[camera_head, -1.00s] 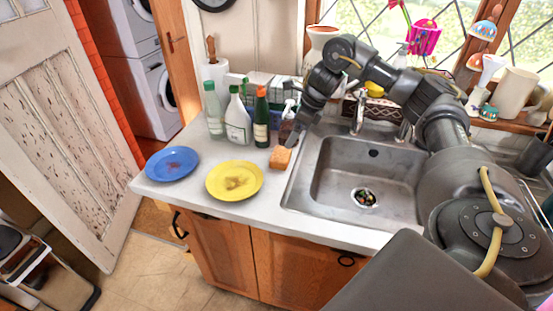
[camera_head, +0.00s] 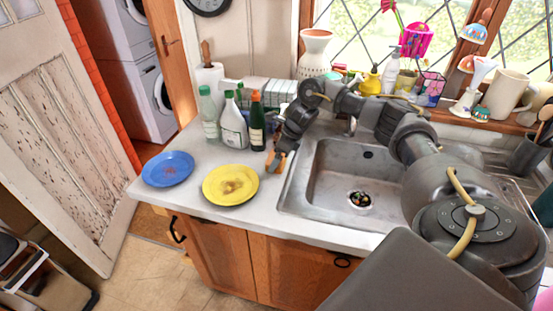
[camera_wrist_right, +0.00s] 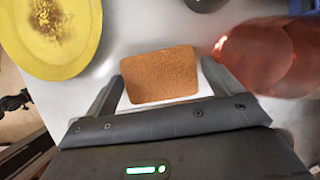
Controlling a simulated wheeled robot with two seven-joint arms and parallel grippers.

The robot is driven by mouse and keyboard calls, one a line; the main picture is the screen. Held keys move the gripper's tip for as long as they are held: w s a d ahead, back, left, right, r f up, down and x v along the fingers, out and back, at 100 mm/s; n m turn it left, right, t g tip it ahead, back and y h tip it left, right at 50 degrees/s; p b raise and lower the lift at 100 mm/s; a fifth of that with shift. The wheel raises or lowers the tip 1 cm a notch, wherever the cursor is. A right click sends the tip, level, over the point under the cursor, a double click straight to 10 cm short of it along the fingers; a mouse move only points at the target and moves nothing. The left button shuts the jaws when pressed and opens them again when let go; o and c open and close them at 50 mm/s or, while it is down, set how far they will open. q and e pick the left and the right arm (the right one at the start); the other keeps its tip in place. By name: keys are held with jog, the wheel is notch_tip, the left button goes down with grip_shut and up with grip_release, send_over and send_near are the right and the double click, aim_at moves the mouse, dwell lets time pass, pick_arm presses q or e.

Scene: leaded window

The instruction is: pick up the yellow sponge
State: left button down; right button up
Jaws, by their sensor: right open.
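The sponge (camera_wrist_right: 160,75) looks orange-brown rather than yellow and lies on the counter, with a pale strip along its near side. In the head view only a small orange part of it (camera_head: 277,164) shows beneath my right gripper (camera_head: 280,156). In the right wrist view my right gripper (camera_wrist_right: 164,92) is open, with one finger at the left of the sponge and the other at its right. I cannot tell whether either finger touches it. My left gripper is not in view.
A yellow plate (camera_head: 230,185) and a blue plate (camera_head: 167,169) lie left of the sponge. Several bottles, including a dark green one (camera_head: 257,125), stand just behind. The metal sink (camera_head: 335,195) is to the right. The counter's front strip is clear.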

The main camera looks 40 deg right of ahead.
jog(key=shift+c, duration=0.4)
jog(key=c, duration=0.6)
jog(key=shift+c, duration=0.2)
jog(key=shift+s+a+r+b, duration=0.15)
jog(key=shift+r+b, duration=0.1)
jog(key=shift+b, duration=0.45)
notch_tip(320, 180, up, 7)
jog(key=shift+f+b, duration=0.2)
jog(key=shift+b, duration=0.4)
jog(key=s+a+b, duration=0.2)
jog(key=s+a, duration=0.9)
jog(key=a, duration=0.5)
jog(key=shift+a, duration=0.1)
